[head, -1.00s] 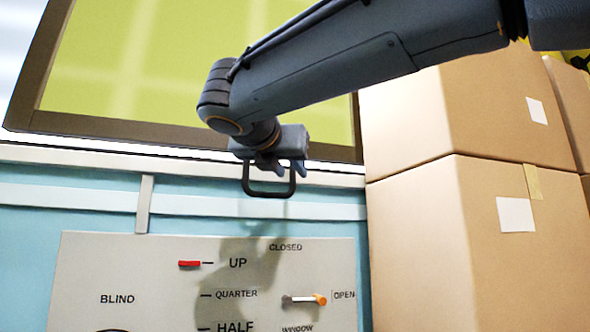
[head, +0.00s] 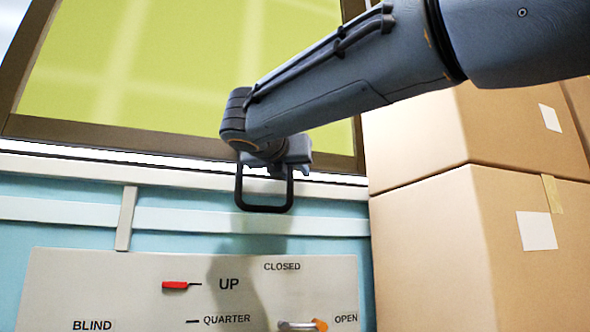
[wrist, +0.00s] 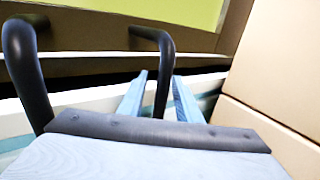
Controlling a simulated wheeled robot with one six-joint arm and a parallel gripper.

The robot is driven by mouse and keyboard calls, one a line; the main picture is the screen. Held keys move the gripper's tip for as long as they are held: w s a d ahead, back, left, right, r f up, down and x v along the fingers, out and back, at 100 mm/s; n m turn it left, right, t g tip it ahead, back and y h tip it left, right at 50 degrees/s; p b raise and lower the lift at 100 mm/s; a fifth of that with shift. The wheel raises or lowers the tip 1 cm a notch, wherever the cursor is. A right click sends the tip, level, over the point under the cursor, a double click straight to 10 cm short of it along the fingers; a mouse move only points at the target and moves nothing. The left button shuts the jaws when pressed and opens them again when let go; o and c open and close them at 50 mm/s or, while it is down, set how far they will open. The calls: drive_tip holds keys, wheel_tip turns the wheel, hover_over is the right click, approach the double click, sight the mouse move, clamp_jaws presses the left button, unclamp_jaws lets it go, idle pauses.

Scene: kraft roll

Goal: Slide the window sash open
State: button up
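The window sash is a brown-framed pane with yellow-green beyond it (head: 110,133), at the upper left of the head view. A black U-shaped pull handle (head: 264,209) hangs at its lower edge, under my gripper (head: 272,170). In the wrist view my two blue fingers (wrist: 160,78) stand apart, with the right post of the handle (wrist: 164,60) between them. The post looks nearer the right finger; I cannot tell whether they touch. The head view mostly hides the fingertips behind the handle and wrist.
Stacked cardboard boxes (head: 425,240) stand close on the right. Below the window is a pale panel (head: 95,285) with a red marker (head: 175,285) by UP and an orange-tipped lever (head: 319,325) pointing towards OPEN. The blue wall with pale rails lies between.

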drive_tip(key=shift+w+d, duration=0.15)
drive_tip(key=shift+w, duration=0.25)
clamp_jaws()
idle(1.2)
